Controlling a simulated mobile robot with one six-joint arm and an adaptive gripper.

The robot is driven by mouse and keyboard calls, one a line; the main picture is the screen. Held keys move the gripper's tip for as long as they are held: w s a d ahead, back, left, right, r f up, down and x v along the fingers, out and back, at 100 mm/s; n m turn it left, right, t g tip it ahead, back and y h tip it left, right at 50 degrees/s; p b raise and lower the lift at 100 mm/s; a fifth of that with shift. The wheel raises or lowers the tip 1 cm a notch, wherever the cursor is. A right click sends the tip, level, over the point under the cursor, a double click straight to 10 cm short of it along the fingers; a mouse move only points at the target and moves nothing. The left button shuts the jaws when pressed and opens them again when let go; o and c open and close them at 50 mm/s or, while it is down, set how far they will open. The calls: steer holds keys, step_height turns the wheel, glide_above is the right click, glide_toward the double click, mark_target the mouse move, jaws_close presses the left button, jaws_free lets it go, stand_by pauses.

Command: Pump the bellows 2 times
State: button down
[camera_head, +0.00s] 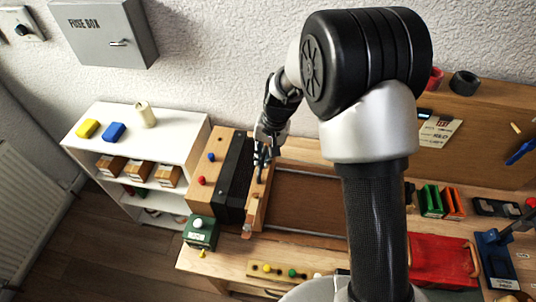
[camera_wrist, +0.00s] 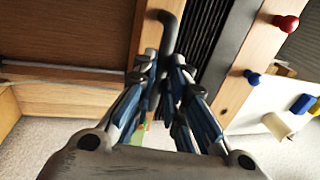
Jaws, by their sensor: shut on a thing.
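The bellows (camera_head: 236,172) is a black pleated body between two wooden boards, on the bench left of centre. In the wrist view the dark pleats (camera_wrist: 203,38) run beside a bent grey handle (camera_wrist: 170,32). My gripper (camera_head: 262,165) is at the right board, with its fingers shut on the handle; its fingertips show in the wrist view (camera_wrist: 164,66). The fingers partly hide the handle.
The tray (camera_head: 305,231) right of the bellows is bare. A green box (camera_head: 201,232) with a white knob stands in front. A white shelf (camera_head: 93,153) with blocks is at left, and a red case (camera_head: 440,259) lies at right. My arm hides part of the bench.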

steer(key=shift+a+r, duration=0.1)
steer(key=shift+a, duration=0.1)
steer(key=c, duration=1.6)
jaws_free()
steer(key=shift+a, duration=0.15)
steer(key=shift+c, duration=0.2)
step_height(320, 180, up, 12)
steer(key=d, duration=0.2)
steer(key=shift+s+d, duration=0.2)
steer(key=shift+d, duration=0.05)
steer(key=shift+f, duration=0.2)
